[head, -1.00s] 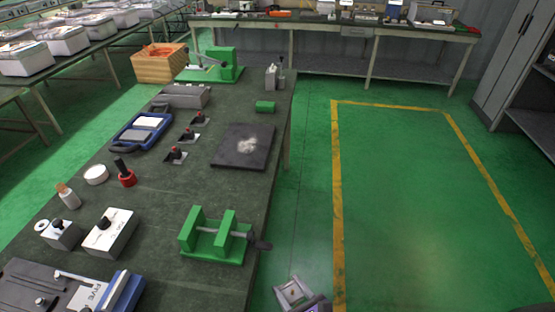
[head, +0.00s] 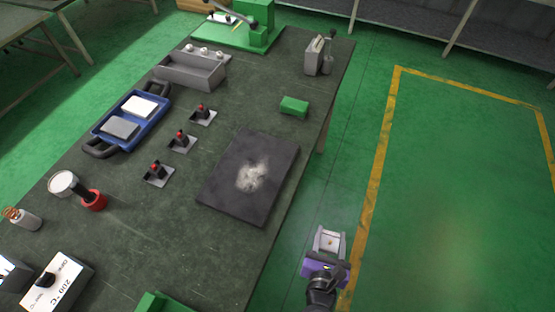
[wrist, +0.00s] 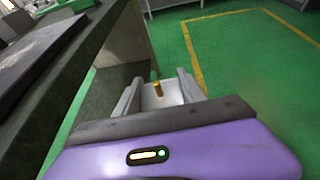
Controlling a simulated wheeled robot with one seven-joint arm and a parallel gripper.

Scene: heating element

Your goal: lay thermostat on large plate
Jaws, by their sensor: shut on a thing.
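My gripper (head: 329,238) is shut on a small pale block with a brass stem, which I take to be the thermostat (wrist: 172,98). The block sits between the two grey fingers in the wrist view; its underside is hidden. My gripper hangs over the green floor, just right of the table's right edge. The large plate (head: 222,188) is a dark square slab with a whitish powdery patch in its middle. It lies flat on the table near that edge, up and left of my gripper. Its dark edge also shows at left in the wrist view (wrist: 40,55).
On the table (head: 150,225) are a green block (head: 294,106), several small red-knobbed parts (head: 181,141), a blue-framed case (head: 130,120) and a white dial box (head: 56,283). A green fixture (head: 160,303) shows at the bottom. Floor to the right is clear.

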